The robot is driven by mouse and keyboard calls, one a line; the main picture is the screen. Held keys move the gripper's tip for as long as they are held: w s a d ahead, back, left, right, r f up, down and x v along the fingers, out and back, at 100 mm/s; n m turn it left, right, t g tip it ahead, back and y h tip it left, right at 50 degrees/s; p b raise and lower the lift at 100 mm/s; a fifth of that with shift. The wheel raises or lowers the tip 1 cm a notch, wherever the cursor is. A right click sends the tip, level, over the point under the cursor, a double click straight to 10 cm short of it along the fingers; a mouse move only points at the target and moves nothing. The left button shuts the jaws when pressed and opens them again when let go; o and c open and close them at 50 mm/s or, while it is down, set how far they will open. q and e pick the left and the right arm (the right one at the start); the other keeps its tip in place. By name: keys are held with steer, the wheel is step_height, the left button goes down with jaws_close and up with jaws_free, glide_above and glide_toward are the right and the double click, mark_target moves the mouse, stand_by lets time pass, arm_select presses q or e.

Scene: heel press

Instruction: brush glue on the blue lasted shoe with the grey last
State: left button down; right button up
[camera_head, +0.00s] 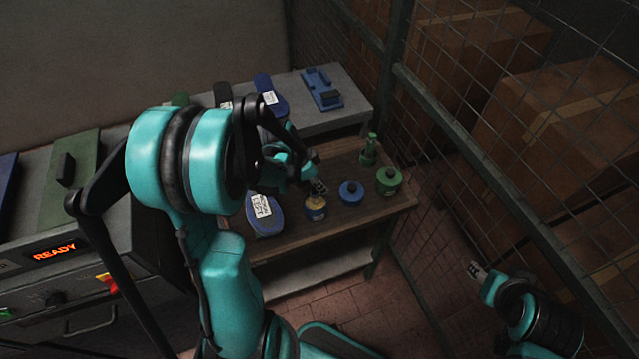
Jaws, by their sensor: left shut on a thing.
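A blue shoe-shaped piece (264,222) with a white label lies on the brown wooden table. Another blue piece (265,82) with a white label lies on the grey bench behind. I cannot make out the last in either. A yellow pot (316,213) stands on the table, right of the nearer blue piece. My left gripper (319,189) is shut at the top of the yellow pot, and its fingers hide what they hold there. No brush shows clearly. My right gripper (476,270) is apart from the table, at the lower right; its finger gap is too small to read.
A blue pot (351,193) and a green pot (389,181) stand right of the yellow pot, with a green bottle-like item (369,150) behind. A blue fixture (322,90) is on the grey bench. A wire mesh fence (440,120) bounds the right. A machine reads READY (55,252).

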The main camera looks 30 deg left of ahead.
arm_select(q)
steer(key=shift+r+p, duration=1.75)
steer(key=shift+r, duration=1)
arm_select(e)
step_height(320, 180, up, 4)
arm_select(q)
steer(key=shift+f, duration=0.1)
